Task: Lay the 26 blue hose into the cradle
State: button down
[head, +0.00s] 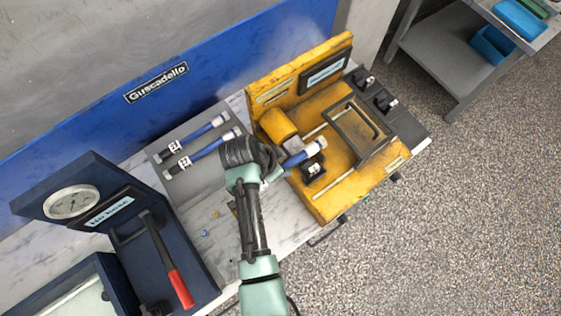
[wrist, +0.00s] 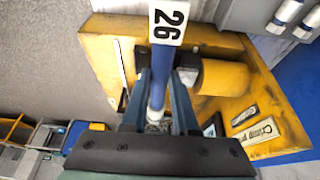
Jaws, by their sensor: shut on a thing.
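The blue hose with the white 26 label (wrist: 168,22) is between the two fingers of my gripper (wrist: 163,108), which is shut on it. In the head view its blue end with a pale fitting (head: 316,147) sticks out to the right of my gripper (head: 272,170), over the yellow hydraulic unit (head: 335,200). A small black block with a metal part (head: 313,169) stands on the yellow unit just below the hose end. I cannot tell whether this is the cradle, or whether the hose touches it.
Two other labelled blue hoses lie on a grey tray (head: 185,181) left of the unit. A yellow cylinder (head: 280,125) and a black frame (head: 366,128) stand on the unit. A dark blue case with a gauge (head: 72,202) and red-handled lever (head: 180,288) is at the left.

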jog(key=shift+s+f+b, duration=0.25)
jog(key=shift+s+b, duration=0.15)
jog(key=shift+s, duration=0.05)
notch_tip(320, 180, down, 8)
jog(key=b, duration=0.6)
jog(key=shift+w+r, duration=0.2)
jog(key=shift+f+b, duration=0.75)
jog(key=shift+b, duration=0.1)
jog(key=c, duration=0.6)
grip_release()
jog(key=shift+s, duration=0.1)
jog(key=b+v, duration=0.1)
jog(key=v, duration=1.2)
jog(key=shift+b, duration=0.3)
